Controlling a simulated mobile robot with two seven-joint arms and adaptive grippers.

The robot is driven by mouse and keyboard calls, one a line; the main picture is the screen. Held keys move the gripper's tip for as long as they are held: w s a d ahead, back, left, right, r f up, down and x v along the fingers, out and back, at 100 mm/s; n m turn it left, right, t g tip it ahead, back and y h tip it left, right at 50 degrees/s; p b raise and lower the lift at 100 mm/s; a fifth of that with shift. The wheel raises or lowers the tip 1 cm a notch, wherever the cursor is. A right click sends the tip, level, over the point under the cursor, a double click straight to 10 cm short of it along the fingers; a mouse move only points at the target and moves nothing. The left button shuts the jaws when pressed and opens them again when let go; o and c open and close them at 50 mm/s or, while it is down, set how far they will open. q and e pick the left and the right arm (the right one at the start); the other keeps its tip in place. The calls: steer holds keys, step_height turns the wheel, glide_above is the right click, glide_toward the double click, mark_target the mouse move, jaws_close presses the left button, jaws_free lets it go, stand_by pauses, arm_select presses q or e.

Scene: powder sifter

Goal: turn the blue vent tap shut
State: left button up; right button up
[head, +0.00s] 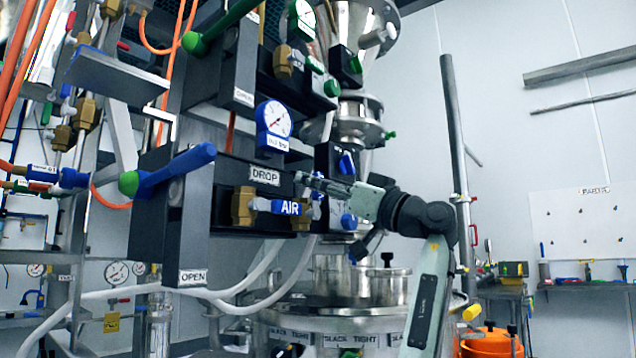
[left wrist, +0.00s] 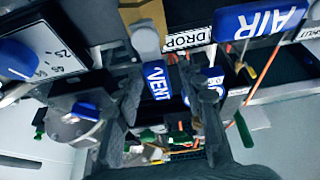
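The blue vent tap, with VENT lettered in white (left wrist: 156,84), shows in the left wrist view between the two dark fingers of my left gripper (left wrist: 168,98). The fingers stand apart with the tap in the gap, and I cannot tell whether either touches it. In the head view the left gripper (head: 306,183) reaches leftward to the dark panel, just right of the DROP label (head: 264,176). The tap is mostly hidden there by the gripper. My right gripper is in neither view.
The blue AIR handle (head: 290,207) on a brass valve lies close left of the gripper; it also shows in the wrist view (left wrist: 262,18). A large blue lever (head: 175,170) juts out further left. A blue gauge (head: 273,121) sits above. A steel vessel (head: 360,285) stands below.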

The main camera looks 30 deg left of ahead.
arm_select(q)
jaws_close()
stand_by(0.6)
